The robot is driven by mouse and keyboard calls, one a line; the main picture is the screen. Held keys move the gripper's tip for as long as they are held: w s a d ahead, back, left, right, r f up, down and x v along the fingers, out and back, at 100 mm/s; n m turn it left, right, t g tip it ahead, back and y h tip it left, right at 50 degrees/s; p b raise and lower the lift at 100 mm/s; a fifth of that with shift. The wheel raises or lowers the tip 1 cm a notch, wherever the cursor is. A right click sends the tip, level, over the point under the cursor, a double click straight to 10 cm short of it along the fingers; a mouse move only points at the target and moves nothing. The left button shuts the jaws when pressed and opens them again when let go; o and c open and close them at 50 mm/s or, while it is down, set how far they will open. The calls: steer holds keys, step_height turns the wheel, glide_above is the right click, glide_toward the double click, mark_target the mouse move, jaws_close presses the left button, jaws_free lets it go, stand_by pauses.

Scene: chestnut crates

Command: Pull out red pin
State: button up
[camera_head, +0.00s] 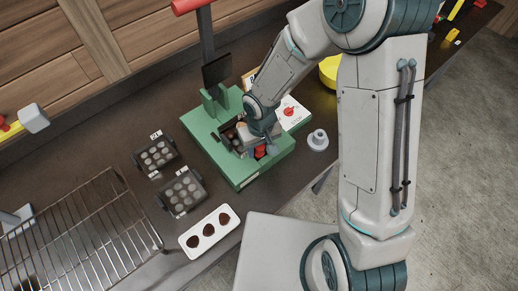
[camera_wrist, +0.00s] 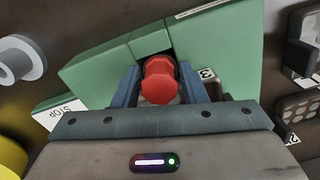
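The red pin (camera_wrist: 160,80) has a faceted head and stands in the green fixture (camera_wrist: 100,75), close to its edge. In the head view the red pin (camera_head: 261,151) shows just below my gripper (camera_head: 264,140). In the wrist view the two blue-grey fingers of my gripper (camera_wrist: 158,85) stand on either side of the pin. A narrow dark gap seems to show between each finger and the pin head, so the fingers look open around it. The pin's lower part is hidden. The fixture (camera_head: 240,178) lies on the dark bench.
Two dark trays with round cups (camera_head: 157,156) (camera_head: 182,192) and a white tray with chestnuts (camera_head: 209,231) lie left of the fixture. A wire rack (camera_head: 75,235) is farther left. A grey flanged part (camera_head: 318,140) and a STOP card (camera_head: 293,114) lie to the right.

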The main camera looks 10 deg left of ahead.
steer(key=c, duration=0.6)
steer(key=shift+r, duration=0.1)
steer(key=shift+r+p, duration=0.6)
steer(key=shift+r, duration=0.15)
step_height(320, 180, up, 3)
steer(key=shift+d+r+p, duration=0.15)
steer(key=shift+p, duration=1)
steer(key=shift+w+d+r+p, duration=0.2)
steer(key=shift+d+r+p, duration=0.65)
steer(key=shift+d, duration=1.05)
steer(key=shift+w+d+r+p, duration=0.25)
steer(key=shift+d+r+p, duration=0.25)
steer(key=shift+d+r, duration=1.05)
steer(key=shift+w+d+r+p, duration=0.2)
steer(key=shift+d+r+p, duration=0.45)
steer(key=shift+d, duration=1.55)
